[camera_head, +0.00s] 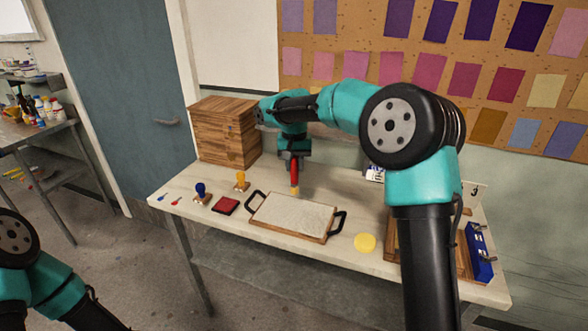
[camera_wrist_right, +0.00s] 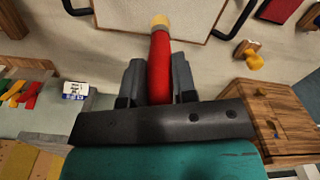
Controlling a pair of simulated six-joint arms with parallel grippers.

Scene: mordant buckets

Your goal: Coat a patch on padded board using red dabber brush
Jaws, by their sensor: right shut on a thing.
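My right gripper (camera_head: 294,158) is shut on the red dabber brush (camera_head: 294,174), whose pale yellowish tip points down. In the right wrist view the brush (camera_wrist_right: 159,68) sits between both fingers, with its tip over the near edge of the padded board. The padded board (camera_head: 292,218) lies flat on the table, with a pale grey pad, a wooden rim and a black handle at each end. The brush tip is at the board's back edge in the head view; I cannot tell whether it touches. Part of my left arm shows at lower left, but its gripper is out of view.
Blue (camera_head: 201,191) and yellow (camera_head: 241,180) stamps and a red ink pad (camera_head: 225,206) stand left of the board. A yellow disc (camera_head: 365,242) lies to its right. A wooden box (camera_head: 225,135) stands at back left; a blue case (camera_head: 480,252) is at far right.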

